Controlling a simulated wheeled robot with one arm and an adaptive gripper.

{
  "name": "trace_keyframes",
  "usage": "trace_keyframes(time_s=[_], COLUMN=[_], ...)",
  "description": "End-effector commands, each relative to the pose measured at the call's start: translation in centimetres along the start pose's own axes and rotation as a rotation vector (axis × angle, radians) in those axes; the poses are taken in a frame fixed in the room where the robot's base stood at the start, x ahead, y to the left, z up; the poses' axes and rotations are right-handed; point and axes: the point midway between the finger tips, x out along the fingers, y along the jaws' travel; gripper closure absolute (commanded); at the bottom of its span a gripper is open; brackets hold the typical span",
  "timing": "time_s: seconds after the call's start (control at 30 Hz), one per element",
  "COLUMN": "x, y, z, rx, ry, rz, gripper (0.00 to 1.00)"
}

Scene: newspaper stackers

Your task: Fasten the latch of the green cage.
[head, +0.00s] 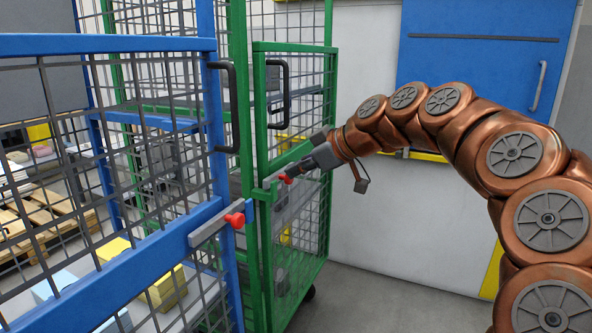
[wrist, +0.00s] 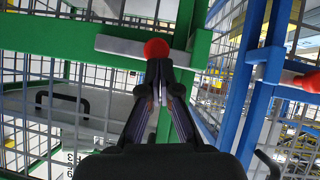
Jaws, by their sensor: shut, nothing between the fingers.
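The green cage (head: 290,47) stands at the middle of the head view, its mesh door facing my arm. Its latch is a grey bar (wrist: 120,48) with a red knob (wrist: 156,48), lying across the green door frame near the post in the wrist view. The knob also shows in the head view (head: 285,179), partly behind my gripper. My gripper (head: 289,177) is shut and empty, its fingertips (wrist: 158,66) right at the knob; I cannot tell whether they touch it. How far the bar reaches over the post is unclear.
A blue cage (head: 110,44) stands close at the left, with its own grey latch bar (head: 212,229) and red knob (head: 235,219). Black handles (head: 278,80) stick out from both doors. A white wall with a blue panel (head: 480,75) is behind. Floor at the lower right is clear.

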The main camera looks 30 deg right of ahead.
Motion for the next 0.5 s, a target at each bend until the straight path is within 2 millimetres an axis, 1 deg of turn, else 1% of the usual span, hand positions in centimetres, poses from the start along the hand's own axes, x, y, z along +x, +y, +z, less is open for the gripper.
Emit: trace_keyframes(time_s=[0.17,0.3,0.5], x=[-1.2,-3.1,-7.0], y=[0.2,0.7,0.7], z=[-1.3,-3.2,-3.2], rx=[-0.002,-0.002,-0.001], ry=[0.001,0.003,0.003], rz=[0.001,0.007,0.004], gripper=[1.00,1.00,1.00])
